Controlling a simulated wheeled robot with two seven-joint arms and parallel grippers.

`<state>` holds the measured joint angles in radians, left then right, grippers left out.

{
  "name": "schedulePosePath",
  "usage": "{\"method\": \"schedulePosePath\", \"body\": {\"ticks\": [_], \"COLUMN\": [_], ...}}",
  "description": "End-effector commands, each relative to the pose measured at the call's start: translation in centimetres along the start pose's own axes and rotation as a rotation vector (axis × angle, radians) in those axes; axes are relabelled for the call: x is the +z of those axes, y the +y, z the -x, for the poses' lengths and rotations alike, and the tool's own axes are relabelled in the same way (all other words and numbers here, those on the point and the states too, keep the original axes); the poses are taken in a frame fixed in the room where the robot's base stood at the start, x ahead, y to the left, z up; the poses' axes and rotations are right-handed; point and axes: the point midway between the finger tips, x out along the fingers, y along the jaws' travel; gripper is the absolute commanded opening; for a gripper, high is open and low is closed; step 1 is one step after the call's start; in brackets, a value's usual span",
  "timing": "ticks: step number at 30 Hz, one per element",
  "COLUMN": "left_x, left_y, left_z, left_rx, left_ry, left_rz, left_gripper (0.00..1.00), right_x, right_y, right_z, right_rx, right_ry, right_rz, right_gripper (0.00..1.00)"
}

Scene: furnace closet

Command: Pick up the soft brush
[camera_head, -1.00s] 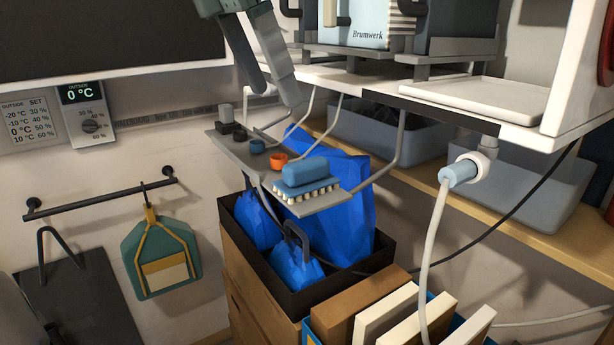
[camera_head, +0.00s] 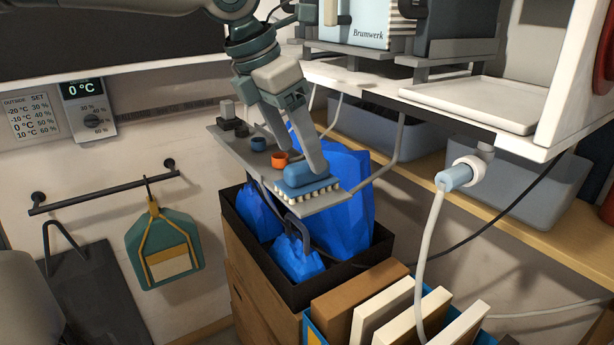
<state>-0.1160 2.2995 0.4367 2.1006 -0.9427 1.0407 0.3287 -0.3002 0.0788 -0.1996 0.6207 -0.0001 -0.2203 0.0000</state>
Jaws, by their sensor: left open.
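The soft brush (camera_head: 303,180) has a blue back and pale bristles. It lies bristles down at the front end of a narrow grey shelf (camera_head: 334,203). My left gripper (camera_head: 301,158) comes down from above with its fingers open. One fingertip is at the far right side of the brush's blue back and overlaps it in the view; the other is above its left side. I cannot tell whether the fingers touch the brush. My right gripper is not in view.
An orange ring (camera_head: 279,160) and a dark blue cup (camera_head: 258,144) stand on the same shelf, close behind the brush. Below is a dark-rimmed crate (camera_head: 300,297) with blue bags. A white tray (camera_head: 470,104) is on the upper shelf at right.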

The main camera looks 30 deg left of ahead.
Motion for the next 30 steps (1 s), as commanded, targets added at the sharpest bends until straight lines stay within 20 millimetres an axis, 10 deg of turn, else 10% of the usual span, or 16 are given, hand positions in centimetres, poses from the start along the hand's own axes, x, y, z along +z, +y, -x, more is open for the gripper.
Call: {"method": "schedulePosePath", "body": {"ticks": [30], "left_x": [-0.1], "left_y": [-0.6], "left_z": [-5.2], "left_rx": [-0.001], "left_ry": [0.0], "left_rz": [0.0], "left_gripper": [0.69], "right_x": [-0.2], "right_y": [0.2], "right_z": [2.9], "right_rx": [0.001], "right_ry": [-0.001], "right_rz": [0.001], "right_gripper": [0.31]}}
